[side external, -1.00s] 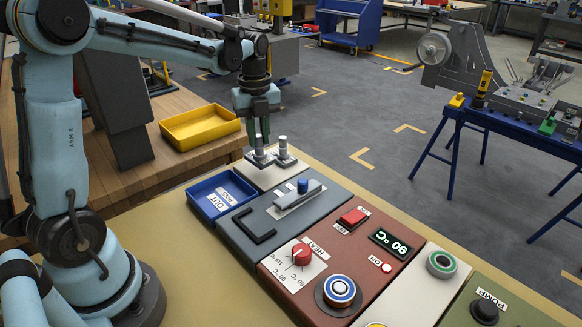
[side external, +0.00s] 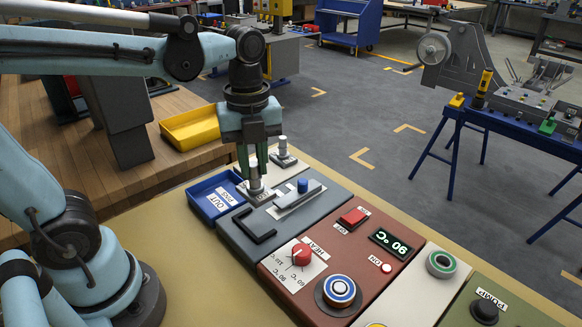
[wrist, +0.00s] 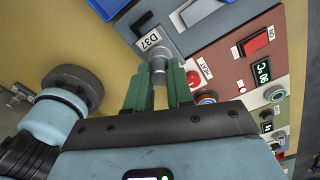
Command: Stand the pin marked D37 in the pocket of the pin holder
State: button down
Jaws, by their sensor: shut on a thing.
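My gripper (side external: 256,172) is shut on a silver pin (side external: 255,187) with a flat pale base plate. In the wrist view the pin (wrist: 159,64) stands between the green fingers (wrist: 158,84), and its label reads D37 (wrist: 150,41). I take the slate-blue panel (side external: 237,236) as the pin holder. The pin is upright over the panel's far-left end, behind the bracket. I cannot tell whether its base touches the panel. The bracket (wrist: 140,24) is partly visible in the wrist view.
A second pin (side external: 283,150) stands on the pale plate behind. A blue tray marked OUT (side external: 205,212) adjoins on the left. A red-brown heat panel (side external: 340,262) with a dial, buttons and display lies in front. A yellow bin (side external: 190,132) stands behind left.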

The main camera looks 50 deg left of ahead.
aim_at(255, 185)
jog(key=shift+f, duration=3.75)
jog(key=c, duration=0.9)
grip_release()
jog(key=shift+r, duration=6.05)
